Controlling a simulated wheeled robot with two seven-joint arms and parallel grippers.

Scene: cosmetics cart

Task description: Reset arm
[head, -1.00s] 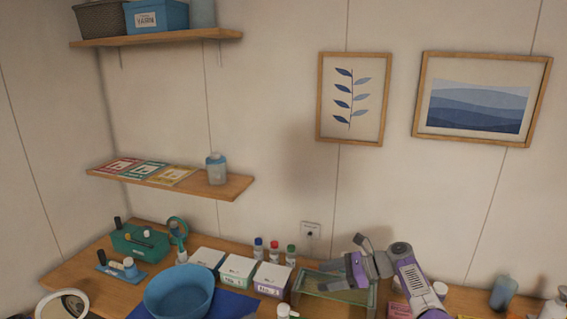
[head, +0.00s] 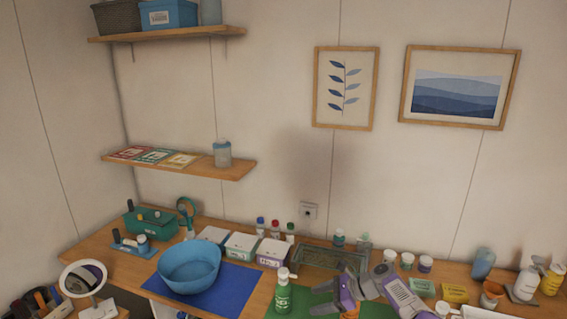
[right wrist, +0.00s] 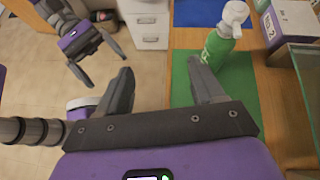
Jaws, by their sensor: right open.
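My right gripper (head: 346,292) is at the bottom of the head view, over the green mat (head: 312,297) in front of the glass tray (head: 333,258). In the right wrist view its two dark fingers (right wrist: 160,76) are wide apart with nothing between them. A green bottle with a white pump top (head: 284,292) stands upright on the green mat, just beyond the right finger in the right wrist view (right wrist: 221,46). My left gripper (right wrist: 95,60) shows only at the upper left of the right wrist view, low beside the table, its fingers apart and empty.
A blue bowl (head: 189,268) sits on a blue mat (head: 240,283). Lidded boxes (head: 242,245) and small bottles line the back. Jars and bottles (head: 482,263) crowd the right side. A round mirror (head: 84,280) stands at lower left. A white drawer unit (right wrist: 147,22) is beside the table.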

